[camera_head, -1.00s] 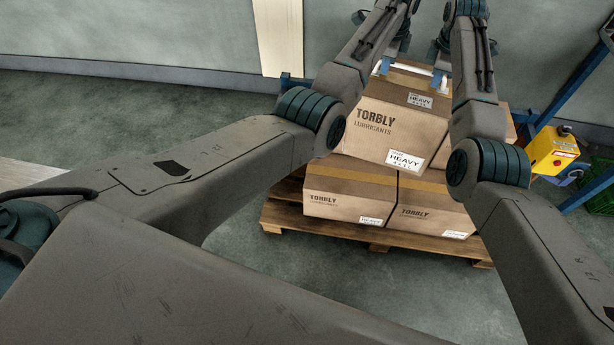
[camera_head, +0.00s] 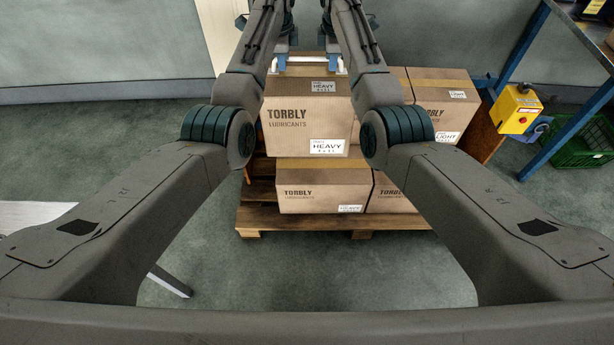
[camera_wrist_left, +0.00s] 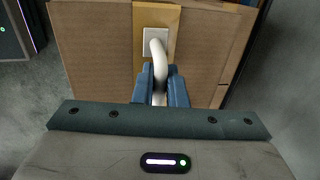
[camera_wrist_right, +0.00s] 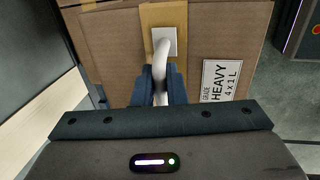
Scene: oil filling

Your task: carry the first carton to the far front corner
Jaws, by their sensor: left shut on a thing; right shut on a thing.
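The held carton (camera_head: 305,122), brown with TORBLY LUBRICANTS and HEAVY labels, is between my forearms in the head view.
A yellow box (camera_head: 515,110), blue frame (camera_head: 522,60) and green crate (camera_head: 582,150) stand right.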

